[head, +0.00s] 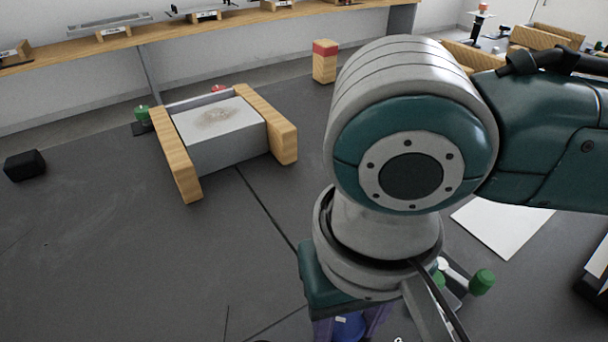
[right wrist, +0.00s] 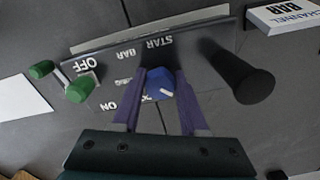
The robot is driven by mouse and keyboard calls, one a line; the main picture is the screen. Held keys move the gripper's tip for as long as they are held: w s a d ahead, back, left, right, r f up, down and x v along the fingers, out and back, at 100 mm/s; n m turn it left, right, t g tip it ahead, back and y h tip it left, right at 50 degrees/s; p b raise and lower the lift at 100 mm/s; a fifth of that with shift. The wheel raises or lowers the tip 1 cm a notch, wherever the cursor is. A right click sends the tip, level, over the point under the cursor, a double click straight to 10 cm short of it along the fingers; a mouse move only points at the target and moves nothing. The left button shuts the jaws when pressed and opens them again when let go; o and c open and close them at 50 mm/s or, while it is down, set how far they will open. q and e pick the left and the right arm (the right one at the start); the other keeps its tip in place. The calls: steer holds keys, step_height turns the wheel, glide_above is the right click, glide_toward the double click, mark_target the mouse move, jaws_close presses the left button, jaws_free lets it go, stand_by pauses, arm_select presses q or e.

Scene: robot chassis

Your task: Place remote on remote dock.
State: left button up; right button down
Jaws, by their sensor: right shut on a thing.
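My right gripper (right wrist: 161,78) has purple fingers closed on either side of a blue knob (right wrist: 160,84) with a white pointer. The knob stands on a dark panel (right wrist: 202,58) lettered "STAR BAR", "OFF" and "ON". In the head view the blue knob (head: 349,326) shows low in the picture, partly hidden by my right arm. I cannot clearly identify a remote or a remote dock. My left gripper is not in view.
A black cylinder (right wrist: 240,73) stands at the panel's right end; green-ended parts (right wrist: 80,89) are at its left. A grey block (head: 222,130) sits between wooden rails (head: 177,155). A black box (head: 25,165) lies far left. The left-centre surface is clear.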

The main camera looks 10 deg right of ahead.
mark_target(347, 324)
steer(key=shift+f, duration=0.75)
steer(key=shift+c, duration=2.2)
jaws_free()
steer(key=shift+f, duration=0.1)
step_height(347, 324, up, 12)
steer(key=p, duration=0.3)
steer(key=s+a+n+t+y, duration=0.2)
steer(key=s+a+y, duration=0.1)
steer(key=a+y, duration=0.15)
steer(key=s+d+f+h, duration=0.2)
steer(key=d, duration=0.5)
steer(key=s+d+f+t+h, duration=0.1)
steer(key=s+d+f+h, duration=0.1)
steer(key=d, duration=0.6)
steer(key=shift+s+f+t, duration=0.2)
steer(key=shift+s+t, duration=0.1)
steer(key=shift+s, duration=0.25)
